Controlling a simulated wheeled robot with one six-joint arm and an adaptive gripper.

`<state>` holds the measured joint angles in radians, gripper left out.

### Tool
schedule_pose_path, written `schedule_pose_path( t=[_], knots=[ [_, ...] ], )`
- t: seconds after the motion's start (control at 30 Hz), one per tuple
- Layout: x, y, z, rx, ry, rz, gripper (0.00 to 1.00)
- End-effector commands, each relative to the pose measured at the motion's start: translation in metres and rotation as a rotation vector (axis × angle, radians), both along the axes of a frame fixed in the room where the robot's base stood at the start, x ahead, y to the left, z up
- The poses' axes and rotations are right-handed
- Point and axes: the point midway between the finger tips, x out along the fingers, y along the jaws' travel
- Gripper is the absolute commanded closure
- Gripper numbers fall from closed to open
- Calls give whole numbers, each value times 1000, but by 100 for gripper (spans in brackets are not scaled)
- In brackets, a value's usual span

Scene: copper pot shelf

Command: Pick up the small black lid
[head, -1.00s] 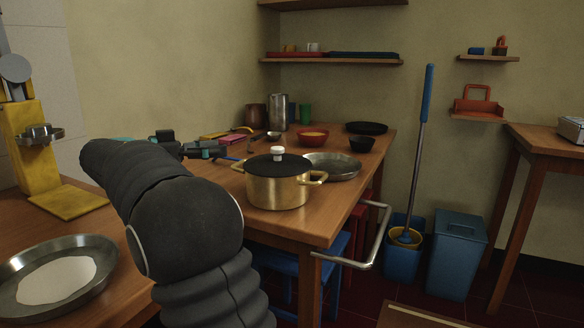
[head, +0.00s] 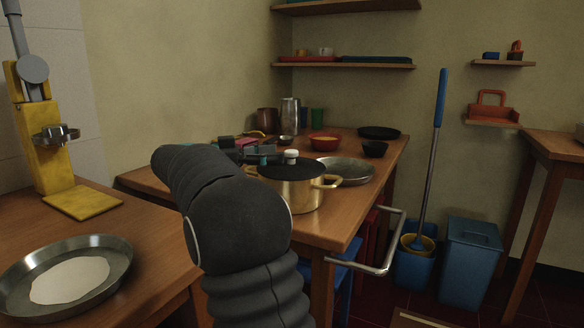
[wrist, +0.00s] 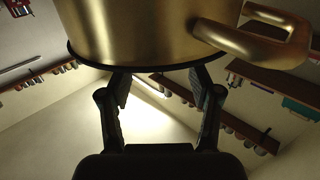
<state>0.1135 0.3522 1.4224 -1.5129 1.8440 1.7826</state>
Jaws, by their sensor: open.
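A black lid (head: 285,171) with a white knob (head: 291,154) sits on a brass pot (head: 297,194) on the wooden table. In the wrist view the picture is turned over: the brass pot (wrist: 140,30) fills the top, and the dark lid edge (wrist: 150,68) runs along its lower side. My gripper (wrist: 162,84) is open and empty, with its two fingers spread beside that edge. In the head view my gripper (head: 268,157) is at the left of the knob, at about its height. Whether it touches the lid cannot be told.
A steel pan (head: 347,171) stands right behind the pot. A red bowl (head: 325,143), a small black bowl (head: 375,149) and a flat black disc (head: 379,132) lie farther back.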

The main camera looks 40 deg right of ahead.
Motion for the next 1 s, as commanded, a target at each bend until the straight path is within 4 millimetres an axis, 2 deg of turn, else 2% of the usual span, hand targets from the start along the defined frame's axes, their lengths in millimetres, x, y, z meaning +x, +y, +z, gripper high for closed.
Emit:
schedule_pose_path(
  t=[0.37, 0.6, 0.63, 0.87, 0.9, 1.0],
  knots=[
    [-23, -40, 3, 0, 0, -3, 37],
    [-24, -43, 3, 0, 0, 0, 37],
    [-24, -43, 3, 0, 0, 0, 39],
    [-24, -43, 3, 0, 0, 0, 97],
    [-24, -43, 3, 0, 0, 0, 100],
    [-24, -43, 3, 0, 0, 0, 100]
  ],
)
